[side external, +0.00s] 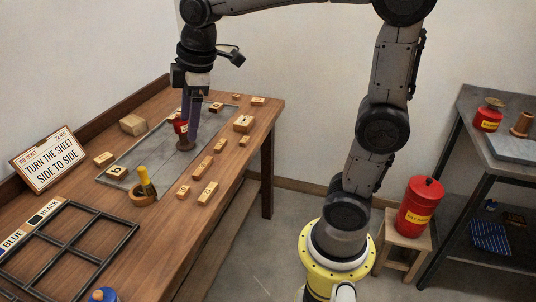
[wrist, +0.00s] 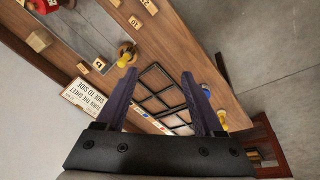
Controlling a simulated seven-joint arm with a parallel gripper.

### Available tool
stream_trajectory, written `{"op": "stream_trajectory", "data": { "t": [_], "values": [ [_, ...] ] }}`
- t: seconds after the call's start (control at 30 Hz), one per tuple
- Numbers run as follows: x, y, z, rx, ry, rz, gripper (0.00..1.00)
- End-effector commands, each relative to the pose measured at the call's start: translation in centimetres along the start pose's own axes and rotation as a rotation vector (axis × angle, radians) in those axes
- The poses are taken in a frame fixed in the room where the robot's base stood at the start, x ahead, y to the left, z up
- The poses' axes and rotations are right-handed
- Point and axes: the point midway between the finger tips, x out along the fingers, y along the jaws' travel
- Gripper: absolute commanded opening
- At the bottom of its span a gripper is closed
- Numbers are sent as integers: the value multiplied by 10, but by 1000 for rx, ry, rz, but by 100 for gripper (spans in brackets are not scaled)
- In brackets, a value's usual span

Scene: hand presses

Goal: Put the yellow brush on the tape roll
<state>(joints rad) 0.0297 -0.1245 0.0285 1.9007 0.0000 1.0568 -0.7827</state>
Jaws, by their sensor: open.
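The yellow brush (side external: 146,183) stands nearly upright, leaning slightly, at the brown tape roll (side external: 140,197) near the front edge of the grey plate. Its lower end is inside the ring's outline; how deep it sits is unclear. In the wrist view the yellow brush (wrist: 125,60) and tape roll (wrist: 130,47) show together, beyond the fingertips. My gripper (wrist: 156,78) is open with nothing between its fingers. In the side view my gripper (side external: 190,145) points down over the grey plate, away from the brush, beside a red-topped object (side external: 180,127).
Several lettered wooden blocks (side external: 243,124) lie around the grey plate (side external: 118,172). A sign (side external: 46,160) stands at the left, with a black divided frame (side external: 72,239) in front. A blue-topped object (side external: 103,295) is at the near edge. A red can (side external: 420,207) stands on a stool.

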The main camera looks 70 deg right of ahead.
Motion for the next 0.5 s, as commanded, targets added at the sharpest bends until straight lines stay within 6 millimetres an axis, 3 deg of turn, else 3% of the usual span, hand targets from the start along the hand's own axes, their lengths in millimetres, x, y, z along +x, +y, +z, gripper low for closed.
{"op": "stream_trajectory", "data": {
  "t": [0.1,0.3,0.5],
  "values": [
    [-17,-39,36,201,52,38,69],
    [-18,-95,89,520,139,69,69],
    [-6,-125,119,711,196,74,69]
  ]
}}
